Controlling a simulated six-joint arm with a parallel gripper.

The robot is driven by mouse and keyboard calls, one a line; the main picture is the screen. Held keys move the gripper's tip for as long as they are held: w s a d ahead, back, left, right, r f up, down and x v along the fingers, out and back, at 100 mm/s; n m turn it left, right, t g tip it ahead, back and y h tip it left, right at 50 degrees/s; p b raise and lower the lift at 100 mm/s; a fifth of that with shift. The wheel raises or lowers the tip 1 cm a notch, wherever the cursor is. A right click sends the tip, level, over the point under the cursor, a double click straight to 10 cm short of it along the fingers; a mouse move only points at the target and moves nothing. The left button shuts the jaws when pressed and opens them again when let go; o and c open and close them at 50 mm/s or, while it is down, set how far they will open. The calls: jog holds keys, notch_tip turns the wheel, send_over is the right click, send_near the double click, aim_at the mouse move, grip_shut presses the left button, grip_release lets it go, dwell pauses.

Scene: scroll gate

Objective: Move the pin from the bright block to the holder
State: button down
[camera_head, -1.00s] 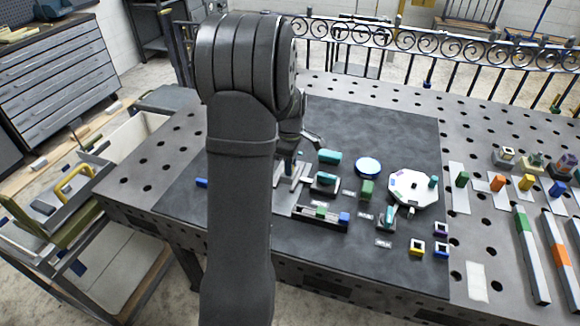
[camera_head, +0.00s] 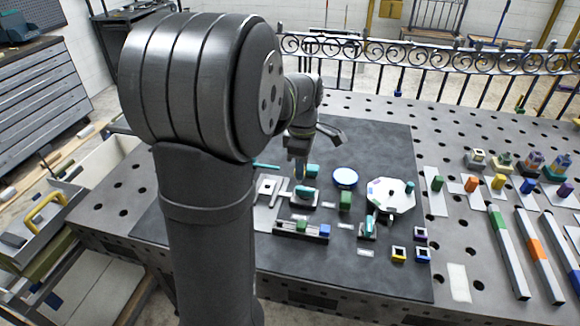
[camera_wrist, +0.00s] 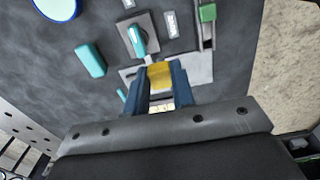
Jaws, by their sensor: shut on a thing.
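My gripper (camera_wrist: 160,85) has blue fingers shut on a yellow pin (camera_wrist: 160,75), seen from above in the wrist view. In the head view my gripper (camera_head: 299,168) hangs over the dark mat, close to the light plate. The light plate (camera_wrist: 195,68) lies behind and below the pin in the wrist view. It also shows in the head view (camera_head: 267,187), with a square cutout. I cannot tell whether the pin's lower end touches anything, since the fingers hide it. I cannot tell for sure which thing is the bright block or the holder.
A teal lever on a grey base (camera_wrist: 140,40) stands close to my gripper. A teal block (camera_wrist: 90,58), a blue disc (camera_head: 345,177), a white octagonal plate (camera_head: 390,195) and a rail with green and blue blocks (camera_head: 302,229) stand around.

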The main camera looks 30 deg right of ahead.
jog(key=shift+s+a+f+m, duration=0.6)
jog(key=shift+a+f+m, duration=0.35)
jog(key=shift+a+f, duration=0.4)
jog(key=shift+s+a+f+m, duration=0.65)
jog(key=shift+a+f+m, duration=0.4)
jog(key=shift+a, duration=0.5)
jog(key=shift+s+a+f+m, duration=0.6)
jog(key=shift+a+f+m, duration=0.3)
jog(key=shift+a+f, duration=0.5)
jog(key=shift+f, duration=1.75)
jog(key=c, duration=0.7)
grip_release()
jog(key=shift+o, duration=0.2)
notch_tip(320, 180, up, 7)
